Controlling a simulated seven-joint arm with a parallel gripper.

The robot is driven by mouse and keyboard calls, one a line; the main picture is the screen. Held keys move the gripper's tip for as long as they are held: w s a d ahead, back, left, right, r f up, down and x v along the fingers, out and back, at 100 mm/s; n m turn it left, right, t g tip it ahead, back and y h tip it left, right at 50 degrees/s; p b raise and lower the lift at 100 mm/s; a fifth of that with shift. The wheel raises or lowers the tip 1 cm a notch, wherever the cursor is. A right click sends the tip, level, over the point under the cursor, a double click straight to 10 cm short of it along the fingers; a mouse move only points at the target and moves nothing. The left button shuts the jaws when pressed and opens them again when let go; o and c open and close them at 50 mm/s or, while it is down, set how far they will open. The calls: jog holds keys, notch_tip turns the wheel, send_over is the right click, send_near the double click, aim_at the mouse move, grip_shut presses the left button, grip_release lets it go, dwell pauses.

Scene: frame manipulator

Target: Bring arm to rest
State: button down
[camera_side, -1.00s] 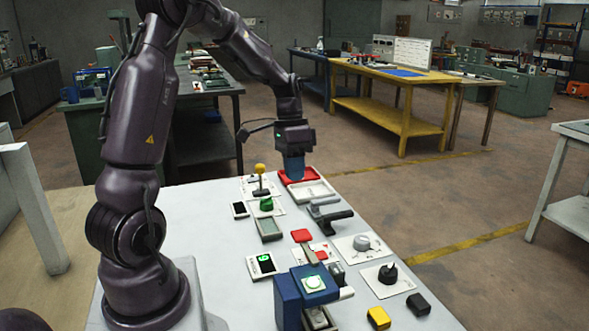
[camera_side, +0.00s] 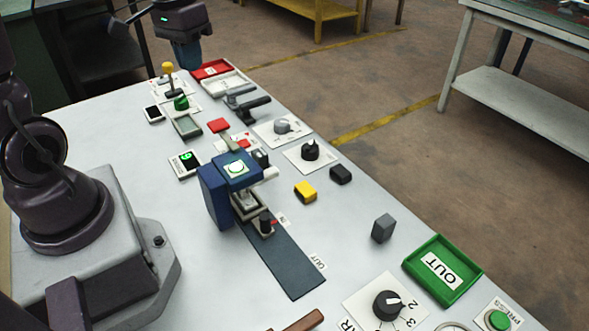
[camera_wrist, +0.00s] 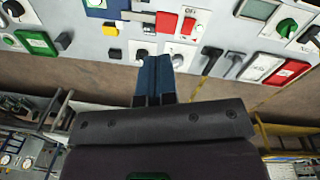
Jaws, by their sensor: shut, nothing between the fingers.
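My gripper (camera_side: 187,58) is over the far end of the white bench (camera_side: 110,130), next to the red tray (camera_side: 213,69). Its blue fingers are shut together with nothing between them. In the wrist view my gripper (camera_wrist: 153,62) shows at the centre, fingers side by side, with the bench beyond their tips. The gap between the fingertips and the bench is hard to judge.
Near my gripper are a white tray (camera_side: 226,83), a yellow-knobbed lever (camera_side: 168,70) and a green knob (camera_side: 181,103). A blue press-like station (camera_side: 213,195) stands mid-bench. Loose blocks, dials and a green OUT tray (camera_side: 432,255) lie nearer. Floor is open on the right.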

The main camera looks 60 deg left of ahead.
jog(key=s+d+r+m+t, duration=0.1)
jog(key=s+d+r+t, duration=0.1)
jog(key=d, duration=0.4)
jog(key=s+d+r+m+t, duration=0.2)
jog(key=s+d+r+t, duration=0.1)
jog(key=d, duration=0.4)
notch_tip(320, 180, up, 2)
jog(key=shift+s+d+r+m+y, duration=0.25)
jog(key=shift+s+d+m+y, duration=0.05)
jog(key=shift+s, duration=0.6)
